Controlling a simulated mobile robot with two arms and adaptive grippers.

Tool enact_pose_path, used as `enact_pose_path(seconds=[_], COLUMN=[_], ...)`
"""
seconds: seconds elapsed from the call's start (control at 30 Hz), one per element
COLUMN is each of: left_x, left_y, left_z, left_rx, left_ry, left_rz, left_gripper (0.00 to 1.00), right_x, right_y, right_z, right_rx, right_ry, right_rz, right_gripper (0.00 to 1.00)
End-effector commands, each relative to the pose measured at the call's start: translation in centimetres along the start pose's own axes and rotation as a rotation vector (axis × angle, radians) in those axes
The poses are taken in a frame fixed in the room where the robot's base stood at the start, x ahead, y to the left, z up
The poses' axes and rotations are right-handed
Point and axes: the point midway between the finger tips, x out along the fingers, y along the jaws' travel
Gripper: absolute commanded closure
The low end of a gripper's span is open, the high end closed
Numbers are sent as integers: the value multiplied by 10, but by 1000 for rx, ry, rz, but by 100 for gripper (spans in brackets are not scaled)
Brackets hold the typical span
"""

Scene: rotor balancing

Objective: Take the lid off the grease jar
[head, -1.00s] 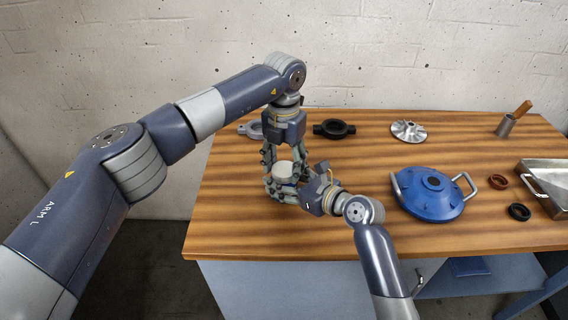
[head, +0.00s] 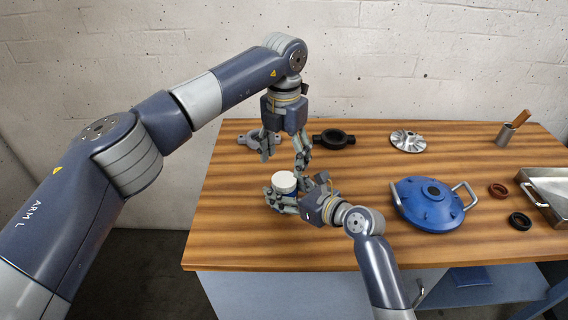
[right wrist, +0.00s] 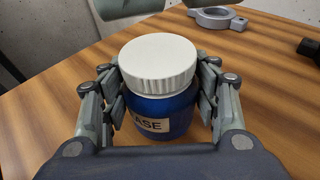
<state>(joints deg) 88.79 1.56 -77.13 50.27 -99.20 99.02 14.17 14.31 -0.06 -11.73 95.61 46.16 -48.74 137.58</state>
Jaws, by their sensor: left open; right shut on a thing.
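The grease jar (right wrist: 165,118) is blue with a label reading "ASE" and stands upright on the table in the right wrist view. Its white ribbed lid (right wrist: 159,62) sits on top; the lid also shows in the head view (head: 284,181). My right gripper (right wrist: 161,90) is shut on the jar's body, one finger on each side below the lid. My left gripper (head: 284,160) is open and empty, pointing down just above the lid, its fingers spread apart. In the head view the jar's body is mostly hidden by my right gripper.
The front left is clear.

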Motion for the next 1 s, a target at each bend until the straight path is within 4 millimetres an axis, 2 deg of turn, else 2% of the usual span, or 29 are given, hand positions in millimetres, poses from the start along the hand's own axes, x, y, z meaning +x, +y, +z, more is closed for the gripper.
enact_pose_path(seconds=[0.13, 0.27, 0.37, 0.7, 0.8, 1.0], left_x=[-16, -18, -9, 42, 51, 57], left_y=[0, 0, 0, 0, 0, 0], left_z=[0, 0, -1, -1, 0, 0], left_rx=[127, 191, 201, 198, 197, 197], left_ry=[-1, 0, 3, 2, 1, 0], left_rz=[1, 0, -1, -1, -1, 0], left_gripper=[34, 34, 34, 34, 34, 34], right_x=[0, 0, 0, 0, 0, 0], right_y=[1, 1, 1, 1, 1, 1], right_z=[-3, -3, -3, -3, -3, -3], right_rx=[1, 1, 1, 1, 1, 1], right_ry=[5, 5, 5, 5, 5, 5], right_rz=[2, 2, 2, 2, 2, 2], right_gripper=[100, 100, 100, 100, 100, 100])
